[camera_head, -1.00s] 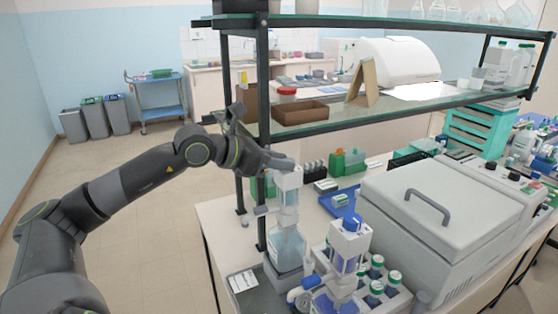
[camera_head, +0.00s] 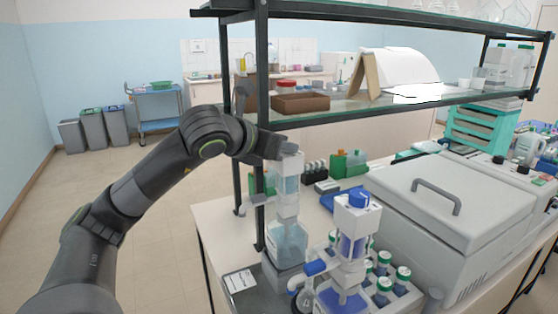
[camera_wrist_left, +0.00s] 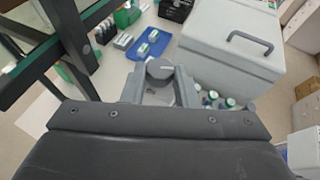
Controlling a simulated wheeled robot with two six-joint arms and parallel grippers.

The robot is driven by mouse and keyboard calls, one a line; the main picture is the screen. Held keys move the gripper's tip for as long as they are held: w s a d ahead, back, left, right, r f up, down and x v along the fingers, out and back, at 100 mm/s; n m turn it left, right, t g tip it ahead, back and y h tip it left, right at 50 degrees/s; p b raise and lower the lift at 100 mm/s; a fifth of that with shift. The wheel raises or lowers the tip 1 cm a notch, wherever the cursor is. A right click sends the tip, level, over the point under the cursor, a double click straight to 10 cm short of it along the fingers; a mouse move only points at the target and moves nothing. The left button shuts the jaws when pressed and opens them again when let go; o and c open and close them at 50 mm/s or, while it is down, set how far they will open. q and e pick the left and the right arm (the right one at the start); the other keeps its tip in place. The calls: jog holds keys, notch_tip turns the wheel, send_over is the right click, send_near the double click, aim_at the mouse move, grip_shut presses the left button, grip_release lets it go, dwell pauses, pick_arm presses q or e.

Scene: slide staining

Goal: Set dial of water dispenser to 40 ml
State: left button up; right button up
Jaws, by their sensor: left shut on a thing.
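The water dispenser (camera_head: 288,203) stands upright at the near left of the bench, a clear column on a bottle of pale blue liquid (camera_head: 287,243). Its round grey dial (camera_wrist_left: 160,69) with a white pointer line shows in the left wrist view, with the line lying nearly crosswise. My left gripper (camera_head: 281,150) is at the top of the dispenser, shut on the dial, with one finger on each side. The fingers (camera_wrist_left: 160,82) also show in the left wrist view. Scale marks are too small to read. My right gripper is not in view.
A shelf post (camera_head: 261,130) rises close to my left wrist. A grey lidded machine (camera_head: 430,215) fills the right side.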

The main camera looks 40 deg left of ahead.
pick_arm(q)
jog(key=n+y, duration=0.1)
jog(key=d+n+y+b, duration=0.1)
jog(key=n+y, duration=0.1)
jog(key=shift+w, duration=0.1)
jog(key=shift+n+y+b, duration=0.5)
jog(key=shift+y, duration=0.4)
jog(key=shift+n+g+y, duration=0.3)
jog(key=shift+g, duration=0.1)
jog(key=o, duration=1)
